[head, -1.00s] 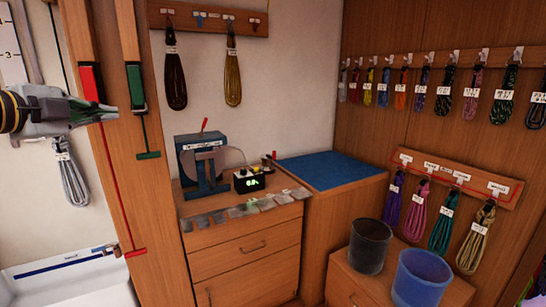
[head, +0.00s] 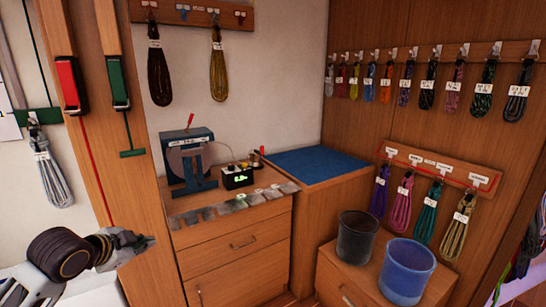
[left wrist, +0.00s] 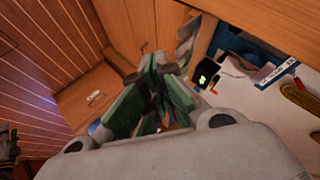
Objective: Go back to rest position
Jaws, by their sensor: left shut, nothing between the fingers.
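My left gripper (head: 138,245) is at the lower left of the head view, in front of the wooden post and left of the drawer cabinet. Its fingers are together, pointing right, with nothing between them. In the left wrist view the green-padded fingers (left wrist: 148,100) show close up, near the middle of the picture. My right gripper is in neither view.
A drawer cabinet (head: 235,245) bears a blue device (head: 188,160) and a small black display box (head: 237,177). Coiled lines hang on the walls. A dark bucket (head: 357,237) and a blue bucket (head: 406,271) stand on a low cabinet at lower right.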

